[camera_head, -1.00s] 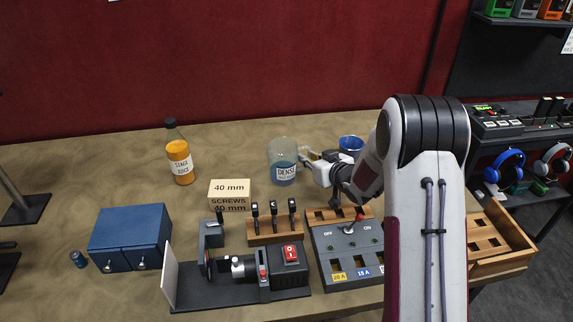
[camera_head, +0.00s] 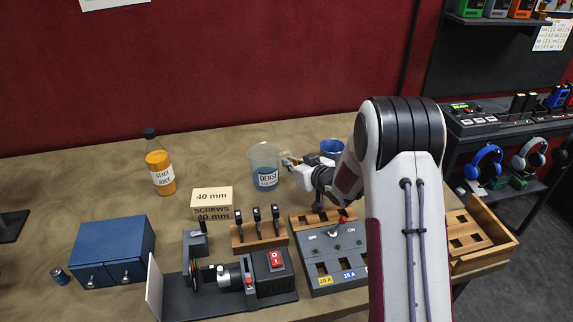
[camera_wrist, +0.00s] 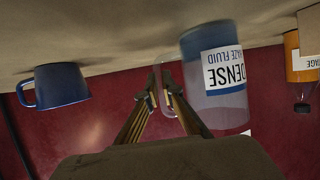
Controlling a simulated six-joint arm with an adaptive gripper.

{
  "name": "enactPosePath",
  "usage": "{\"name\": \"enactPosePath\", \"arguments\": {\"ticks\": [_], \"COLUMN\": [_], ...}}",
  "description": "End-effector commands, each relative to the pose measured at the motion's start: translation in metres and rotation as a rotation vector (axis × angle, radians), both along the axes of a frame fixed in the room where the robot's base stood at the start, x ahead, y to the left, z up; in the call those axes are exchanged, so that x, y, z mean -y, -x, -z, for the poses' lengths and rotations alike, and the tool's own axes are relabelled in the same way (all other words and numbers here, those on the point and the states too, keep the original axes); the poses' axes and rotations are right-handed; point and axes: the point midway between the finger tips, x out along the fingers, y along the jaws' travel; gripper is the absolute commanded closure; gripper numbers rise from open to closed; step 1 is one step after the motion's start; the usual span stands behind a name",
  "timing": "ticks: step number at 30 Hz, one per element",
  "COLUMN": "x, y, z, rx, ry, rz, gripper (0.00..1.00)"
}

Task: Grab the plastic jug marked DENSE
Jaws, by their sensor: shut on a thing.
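The plastic jug marked DENSE (camera_head: 265,160) is clear, holds blue fluid and stands upright on the table near the back. In the wrist view the jug (camera_wrist: 218,100) appears upside down, its label reading DENSE HAZE FLUID. My gripper (camera_head: 291,162) reaches in from the right at the jug's handle side. In the wrist view my gripper's fingers (camera_wrist: 161,88) are shut on the jug's handle, beside the jug's body. The jug seems to rest on the table; I see no clear gap under it.
A blue mug (camera_head: 332,148) stands close behind my gripper. An orange juice bottle (camera_head: 160,168) stands to the left. A screws box (camera_head: 212,203), levers (camera_head: 258,232) and a switch panel (camera_head: 325,240) stand in front. The table between bottle and jug is clear.

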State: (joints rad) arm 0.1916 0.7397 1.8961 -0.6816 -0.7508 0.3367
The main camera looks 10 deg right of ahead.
Motion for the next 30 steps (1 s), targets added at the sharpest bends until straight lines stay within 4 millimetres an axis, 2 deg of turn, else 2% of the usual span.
{"name": "enactPosePath", "arguments": {"ticks": [14, 30], "x": [0.000, 0.000], "y": [-0.001, -0.001], "z": [-0.015, -0.052], "rx": [0.004, 0.004], "ry": [-0.001, 0.000], "rz": [0.000, 0.001], "gripper": [1.00, 1.00]}}
